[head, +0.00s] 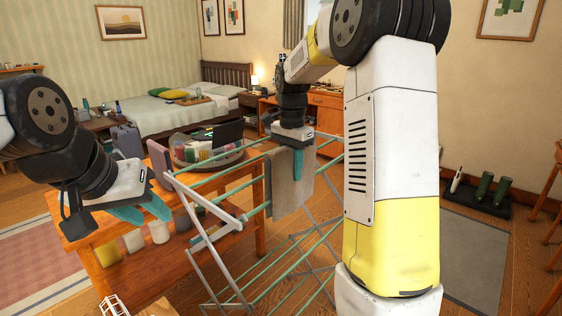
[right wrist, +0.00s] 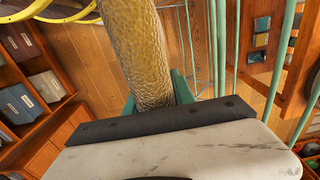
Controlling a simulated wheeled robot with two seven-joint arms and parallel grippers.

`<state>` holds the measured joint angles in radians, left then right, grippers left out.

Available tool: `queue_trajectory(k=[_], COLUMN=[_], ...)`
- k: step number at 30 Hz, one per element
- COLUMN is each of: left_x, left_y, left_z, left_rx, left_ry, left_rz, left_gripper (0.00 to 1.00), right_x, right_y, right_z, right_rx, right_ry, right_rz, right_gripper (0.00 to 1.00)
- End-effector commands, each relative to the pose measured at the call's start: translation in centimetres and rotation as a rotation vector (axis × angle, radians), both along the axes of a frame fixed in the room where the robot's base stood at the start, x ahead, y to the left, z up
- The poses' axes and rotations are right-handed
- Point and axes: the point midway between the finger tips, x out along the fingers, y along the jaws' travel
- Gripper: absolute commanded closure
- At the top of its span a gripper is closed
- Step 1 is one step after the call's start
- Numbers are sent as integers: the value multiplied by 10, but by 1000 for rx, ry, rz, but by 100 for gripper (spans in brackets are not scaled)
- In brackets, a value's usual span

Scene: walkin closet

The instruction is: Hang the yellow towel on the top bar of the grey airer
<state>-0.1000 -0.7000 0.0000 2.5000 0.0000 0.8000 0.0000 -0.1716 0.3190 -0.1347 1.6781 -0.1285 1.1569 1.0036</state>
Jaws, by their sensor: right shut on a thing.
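The grey airer (head: 222,234) stands in front of me with green bars. My right gripper (head: 298,164) is over its far part. In the right wrist view, my right gripper (right wrist: 155,92) is shut on the yellow towel (right wrist: 147,45), which looks tan-yellow and textured between the green fingers. In the head view, a cloth that looks grey-beige, seemingly this towel (head: 284,188), hangs below the right gripper among the bars. I cannot tell whether it rests on the top bar. My left gripper (head: 142,211) is open and empty, left of the airer.
A wooden table (head: 165,265) stands behind and left of the airer, with a round tray (head: 212,160) of things on it. A bed (head: 165,112) and a desk (head: 325,112) are further back. A boot tray (head: 478,203) lies by the right wall.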

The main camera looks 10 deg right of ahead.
Motion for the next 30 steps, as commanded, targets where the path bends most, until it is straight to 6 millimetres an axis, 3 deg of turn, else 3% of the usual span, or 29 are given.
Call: queue_trajectory(k=[30], left_x=[0], left_y=[0], left_z=[0], left_rx=[0], left_ry=[0], left_rz=[0], left_gripper=[64], right_x=[0], right_y=[0], right_z=[-82], right_rx=[0], right_ry=[2], right_rz=[0], right_gripper=[100])
